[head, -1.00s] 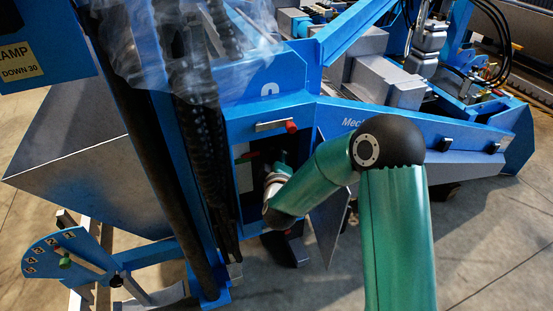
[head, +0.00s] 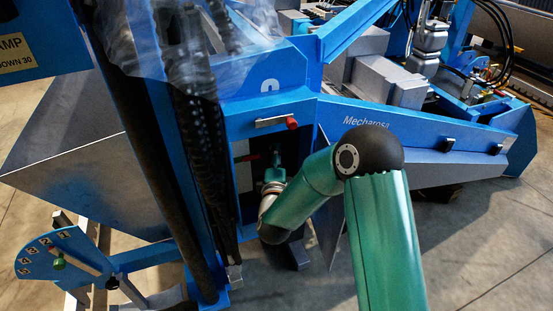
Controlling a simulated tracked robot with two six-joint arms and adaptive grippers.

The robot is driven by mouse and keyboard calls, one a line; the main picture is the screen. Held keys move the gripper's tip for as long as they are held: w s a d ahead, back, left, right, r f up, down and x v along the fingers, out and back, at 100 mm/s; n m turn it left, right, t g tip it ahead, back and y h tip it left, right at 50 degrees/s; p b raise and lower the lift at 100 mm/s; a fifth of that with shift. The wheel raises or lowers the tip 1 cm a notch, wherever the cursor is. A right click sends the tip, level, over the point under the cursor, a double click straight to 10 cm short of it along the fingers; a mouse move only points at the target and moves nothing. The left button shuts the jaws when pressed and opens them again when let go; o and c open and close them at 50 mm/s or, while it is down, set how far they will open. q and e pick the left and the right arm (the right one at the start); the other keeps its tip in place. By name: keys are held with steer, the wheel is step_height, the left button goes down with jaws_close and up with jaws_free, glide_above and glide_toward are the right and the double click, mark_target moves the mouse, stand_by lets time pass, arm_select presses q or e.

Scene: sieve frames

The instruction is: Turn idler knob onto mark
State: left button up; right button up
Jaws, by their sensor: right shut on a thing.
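My right arm, green with a dark elbow cap, reaches into a dark opening (head: 250,205) in the blue machine frame. My right gripper (head: 275,172) is inside this opening, small and partly in shadow. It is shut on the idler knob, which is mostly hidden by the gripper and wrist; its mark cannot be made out. My left gripper is not in view.
A red-tipped latch bar (head: 275,122) sits above the opening. An open panel (head: 330,225) hangs at its right, close to my forearm. Black hoses (head: 200,140) run down at the left. A numbered blue scale plate (head: 48,250) stands at lower left. Floor is clear at lower right.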

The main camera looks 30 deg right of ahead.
steer(key=shift+a+f, duration=0.25)
steer(key=shift+a, duration=0.05)
steer(key=o, duration=1.1)
steer(key=shift+c, duration=0.2)
steer(key=shift+o, duration=0.4)
steer(key=shift+d+r, duration=0.1)
steer(key=v, duration=1.2)
steer(key=shift+w, duration=0.1)
